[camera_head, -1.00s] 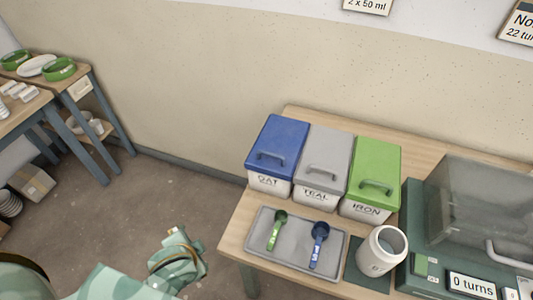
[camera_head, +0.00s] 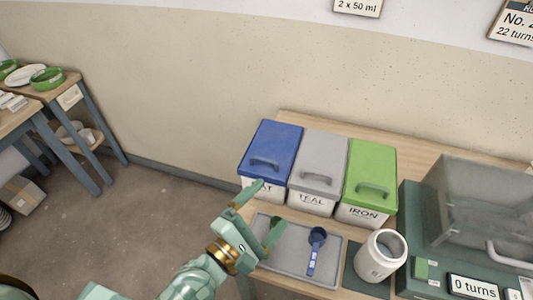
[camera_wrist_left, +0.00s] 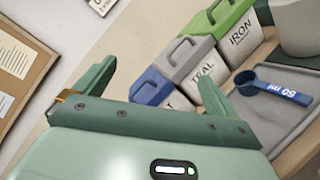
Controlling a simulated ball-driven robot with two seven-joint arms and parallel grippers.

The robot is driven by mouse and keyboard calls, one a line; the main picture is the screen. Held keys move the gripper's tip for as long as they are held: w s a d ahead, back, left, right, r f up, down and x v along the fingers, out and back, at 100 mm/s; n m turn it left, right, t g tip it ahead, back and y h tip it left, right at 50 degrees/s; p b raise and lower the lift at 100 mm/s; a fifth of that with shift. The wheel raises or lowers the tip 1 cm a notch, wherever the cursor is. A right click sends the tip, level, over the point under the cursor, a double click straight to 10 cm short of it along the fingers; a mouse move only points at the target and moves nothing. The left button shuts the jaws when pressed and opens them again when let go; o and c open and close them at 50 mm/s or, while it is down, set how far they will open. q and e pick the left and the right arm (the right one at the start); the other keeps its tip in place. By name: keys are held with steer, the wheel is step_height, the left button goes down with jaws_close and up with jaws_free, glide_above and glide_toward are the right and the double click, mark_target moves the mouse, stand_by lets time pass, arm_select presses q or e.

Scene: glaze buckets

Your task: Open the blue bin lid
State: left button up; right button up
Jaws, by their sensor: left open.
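The blue bin has a closed blue lid (camera_head: 272,142) with a looped handle (camera_head: 266,162) near its front edge. It is the leftmost of three bins in the head view. My left gripper (camera_head: 268,208) is open and empty, just in front of and below this bin. One finger overlaps the bin's front label and partly hides it. In the left wrist view the blue lid (camera_wrist_left: 151,88) shows between the spread fingers of my left gripper (camera_wrist_left: 171,76), beyond them. No contact with the handle is visible. My right gripper is not in view.
A grey bin (camera_head: 319,155) and a green bin (camera_head: 370,165) stand close to the right. A white jar (camera_head: 379,258) and a clear-covered machine (camera_head: 470,210) stand right.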

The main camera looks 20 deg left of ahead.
arm_select(q)
steer(key=w+a+f+n+t+y, duration=0.25)
steer(key=a+n+y, duration=0.3)
steer(key=n, duration=0.85)
steer(key=n+g+y, duration=0.1)
steer(key=n, duration=0.1)
glide_toward(267, 154)
steer(key=w+r, duration=0.1)
steer(key=w, duration=0.1)
steer(key=w+r, duration=0.1)
steer(key=w, duration=0.1)
steer(key=w+d+r, duration=0.1)
steer(key=w, duration=0.2)
steer(key=shift+w+d+r, duration=0.1)
steer(key=shift+r, duration=0.05)
